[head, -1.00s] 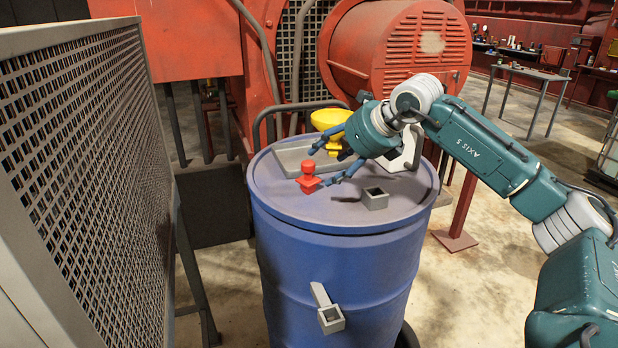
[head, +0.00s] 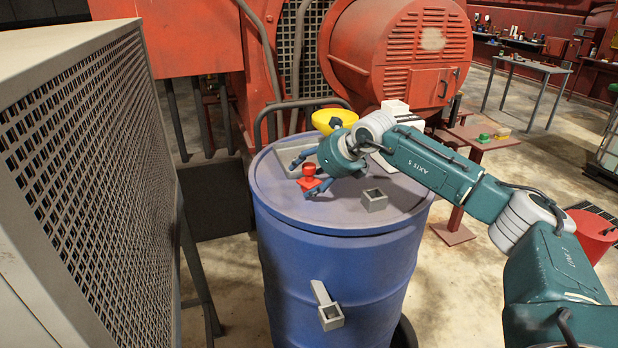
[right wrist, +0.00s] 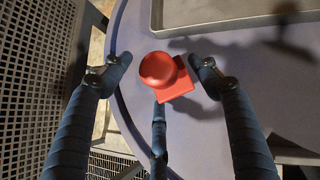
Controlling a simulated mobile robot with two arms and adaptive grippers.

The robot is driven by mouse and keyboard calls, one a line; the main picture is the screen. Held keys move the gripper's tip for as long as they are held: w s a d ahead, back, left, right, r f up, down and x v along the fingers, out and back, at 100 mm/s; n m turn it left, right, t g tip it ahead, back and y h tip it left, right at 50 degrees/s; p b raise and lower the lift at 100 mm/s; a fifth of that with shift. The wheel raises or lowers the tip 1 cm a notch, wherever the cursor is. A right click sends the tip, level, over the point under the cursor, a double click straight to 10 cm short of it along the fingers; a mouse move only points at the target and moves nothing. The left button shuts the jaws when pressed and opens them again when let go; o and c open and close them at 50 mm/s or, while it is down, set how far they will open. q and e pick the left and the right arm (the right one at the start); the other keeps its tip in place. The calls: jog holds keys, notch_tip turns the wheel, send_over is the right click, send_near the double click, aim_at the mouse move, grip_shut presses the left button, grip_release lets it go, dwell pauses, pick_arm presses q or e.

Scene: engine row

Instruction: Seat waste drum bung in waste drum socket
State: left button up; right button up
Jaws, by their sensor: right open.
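The red bung (head: 309,178), a round knob over a square block, stands on the blue drum's lid (head: 335,213), left of the middle. It also shows in the right wrist view (right wrist: 163,72). My right gripper (head: 308,174) is open, its blue fingers spread around the bung; in the right wrist view (right wrist: 160,65) gaps show between the side fingers and the knob. A grey square open socket (head: 374,200) stands on the lid right of the bung. Another grey square socket (head: 331,317) sticks out from the drum's side. My left gripper is out of view.
A shallow grey tray (head: 284,146) and a yellow funnel (head: 333,118) are at the back of the lid. A perforated metal cabinet (head: 90,120) stands close on the left. A red machine (head: 400,55) is behind the drum.

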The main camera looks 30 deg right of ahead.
jog(key=c, duration=1.1)
jog(key=shift+c, duration=0.7)
